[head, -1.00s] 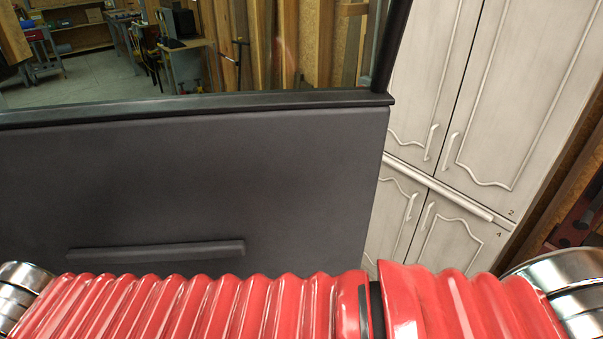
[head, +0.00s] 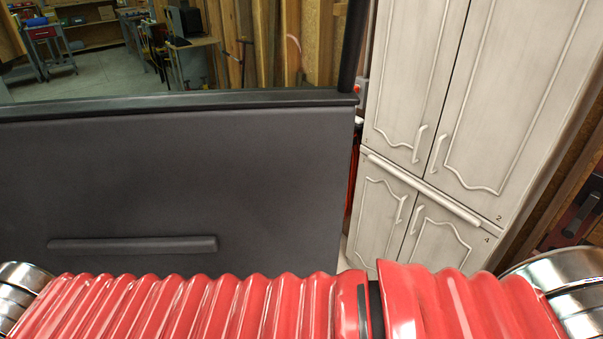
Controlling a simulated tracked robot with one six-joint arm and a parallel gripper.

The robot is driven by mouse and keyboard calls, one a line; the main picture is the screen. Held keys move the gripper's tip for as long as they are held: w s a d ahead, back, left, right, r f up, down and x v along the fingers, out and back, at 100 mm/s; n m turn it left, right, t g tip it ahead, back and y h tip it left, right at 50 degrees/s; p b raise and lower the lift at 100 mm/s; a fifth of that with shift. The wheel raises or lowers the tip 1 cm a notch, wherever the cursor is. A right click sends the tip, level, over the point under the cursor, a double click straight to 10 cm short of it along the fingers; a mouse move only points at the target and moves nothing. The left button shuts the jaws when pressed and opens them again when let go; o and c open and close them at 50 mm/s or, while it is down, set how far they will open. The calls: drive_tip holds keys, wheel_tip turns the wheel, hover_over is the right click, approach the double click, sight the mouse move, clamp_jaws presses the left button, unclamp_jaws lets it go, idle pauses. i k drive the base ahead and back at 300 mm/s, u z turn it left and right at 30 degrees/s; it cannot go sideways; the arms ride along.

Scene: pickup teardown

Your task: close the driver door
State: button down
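The driver door (head: 180,180) fills the left and middle of the head view, its dark grey inner panel facing me. A long horizontal grip (head: 132,244) sits low on the panel. Its window (head: 100,60) has a black frame, with the rear post rising at the upper right. The door's right edge stands free in front of white cabinets, so the door is open. My red ribbed arm cover (head: 200,305) crosses the bottom of the view and hides the door's lower part. My gripper is not in view, and contact with the door cannot be seen.
White cabinets (head: 430,130) with panelled doors stand behind and right of the door. A narrow gap separates them from the door edge, with something red in it. Through the window are a desk (head: 195,60), shelves and open grey floor.

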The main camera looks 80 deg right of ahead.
sight(163, 138)
drive_tip(key=z, duration=0.05)
drive_tip(key=k, duration=1.65)
drive_tip(key=z, duration=1.5)
drive_tip(key=i, duration=1)
drive_tip(key=z, duration=0.1)
